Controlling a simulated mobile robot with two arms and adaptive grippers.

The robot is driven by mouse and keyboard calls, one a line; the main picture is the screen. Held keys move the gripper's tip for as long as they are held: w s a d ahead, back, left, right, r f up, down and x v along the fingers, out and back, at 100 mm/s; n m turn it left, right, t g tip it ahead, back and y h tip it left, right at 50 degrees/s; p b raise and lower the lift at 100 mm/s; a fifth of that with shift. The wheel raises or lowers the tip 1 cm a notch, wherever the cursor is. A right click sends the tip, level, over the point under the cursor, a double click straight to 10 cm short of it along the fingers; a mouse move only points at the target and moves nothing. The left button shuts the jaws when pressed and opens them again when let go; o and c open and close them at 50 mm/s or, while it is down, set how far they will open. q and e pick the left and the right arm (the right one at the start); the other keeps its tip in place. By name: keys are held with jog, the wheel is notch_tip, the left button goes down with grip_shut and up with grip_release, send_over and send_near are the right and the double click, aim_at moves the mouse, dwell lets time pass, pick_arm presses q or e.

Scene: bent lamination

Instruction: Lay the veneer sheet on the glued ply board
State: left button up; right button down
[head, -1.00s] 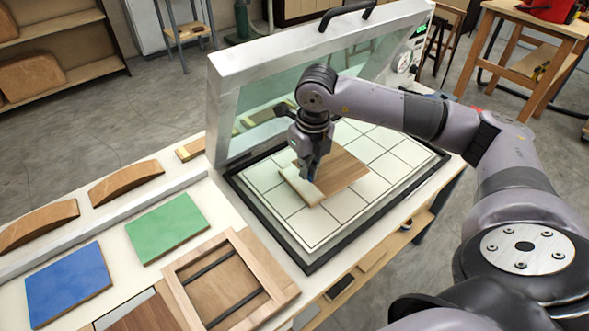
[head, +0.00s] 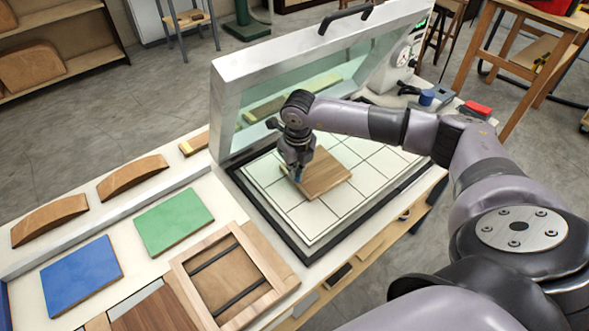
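A brown wood-grained sheet (head: 328,174), which looks like the veneer, lies on the white gridded bed of the open press. Almost none of the pale board shows now; the sheet seems to cover it. I cannot tell how exactly their edges line up. My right gripper (head: 298,174) points down at the sheet's left part, with its fingertips at or just above the surface. The fingers look close together, but their gap and any hold on the sheet's edge are not clear. My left gripper is out of view.
The press bed (head: 375,158) has bare room around the sheet. The raised press lid (head: 228,120) stands behind my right gripper. A blue board (head: 82,273), a green board (head: 173,222), a wooden frame (head: 188,264) and curved wooden forms (head: 133,177) occupy the bench at left.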

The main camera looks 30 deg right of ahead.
jog(key=shift+f, duration=0.2)
jog(key=c, duration=1.8)
grip_release()
jog(key=shift+r, duration=0.5)
notch_tip(320, 180, up, 11)
jog(key=s+b, duration=0.1)
jog(key=b, duration=0.2)
jog(key=shift+r, duration=0.2)
